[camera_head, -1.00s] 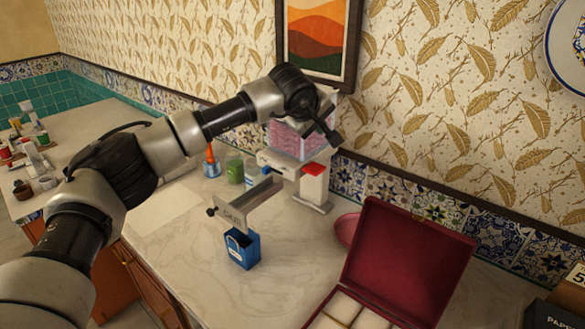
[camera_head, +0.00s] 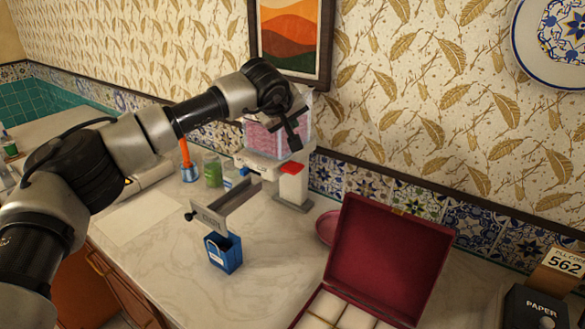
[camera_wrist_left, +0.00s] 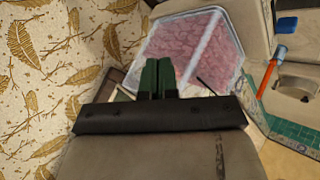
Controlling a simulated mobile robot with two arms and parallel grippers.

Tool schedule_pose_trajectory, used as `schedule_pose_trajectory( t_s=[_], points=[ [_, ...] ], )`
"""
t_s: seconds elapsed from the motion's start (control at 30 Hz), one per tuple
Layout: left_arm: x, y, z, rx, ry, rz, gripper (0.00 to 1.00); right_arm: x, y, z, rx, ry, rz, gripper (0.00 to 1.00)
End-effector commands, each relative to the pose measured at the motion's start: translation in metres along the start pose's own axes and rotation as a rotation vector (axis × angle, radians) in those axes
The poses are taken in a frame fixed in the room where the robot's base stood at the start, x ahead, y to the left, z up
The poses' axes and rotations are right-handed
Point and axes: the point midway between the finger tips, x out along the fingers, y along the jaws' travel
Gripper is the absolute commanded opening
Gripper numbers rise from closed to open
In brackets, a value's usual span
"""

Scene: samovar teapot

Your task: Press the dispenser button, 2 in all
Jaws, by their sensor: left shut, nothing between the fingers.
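The dispenser has a clear hopper of pink contents (camera_head: 262,138) on a pale body, with a red button (camera_head: 292,168) on top of a white block at its right side. My left gripper (camera_head: 296,144) is shut and empty, pointing down just above the red button, with a small gap between them. In the left wrist view, my shut fingers (camera_wrist_left: 157,76) show in front of the pink-filled hopper (camera_wrist_left: 197,42); the red button is not visible there. My right gripper is not in view.
An open dark red case (camera_head: 385,255) stands to the right. A green jar (camera_head: 213,171) and an orange-handled item (camera_head: 186,158) stand at the left.

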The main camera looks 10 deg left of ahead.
Motion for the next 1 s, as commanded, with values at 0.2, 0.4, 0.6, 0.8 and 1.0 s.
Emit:
schedule_pose_trajectory(
  t_s=[0.2,0.4,0.6,0.8,1.0],
  points=[
    [0.021,-0.016,0.015,0.000,-0.001,-0.001,0.00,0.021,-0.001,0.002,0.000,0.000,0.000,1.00],
    [0.042,-0.031,0.030,-0.002,-0.002,-0.002,0.00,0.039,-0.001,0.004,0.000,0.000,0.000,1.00],
    [0.054,-0.040,0.040,-0.001,0.000,-0.001,0.00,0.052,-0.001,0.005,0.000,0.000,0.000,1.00],
    [0.056,-0.041,0.041,-0.001,0.000,0.000,0.00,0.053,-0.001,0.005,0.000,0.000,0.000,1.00],
    [0.056,-0.041,0.040,-0.001,0.000,-0.001,0.00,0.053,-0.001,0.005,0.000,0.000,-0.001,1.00]
  ],
)
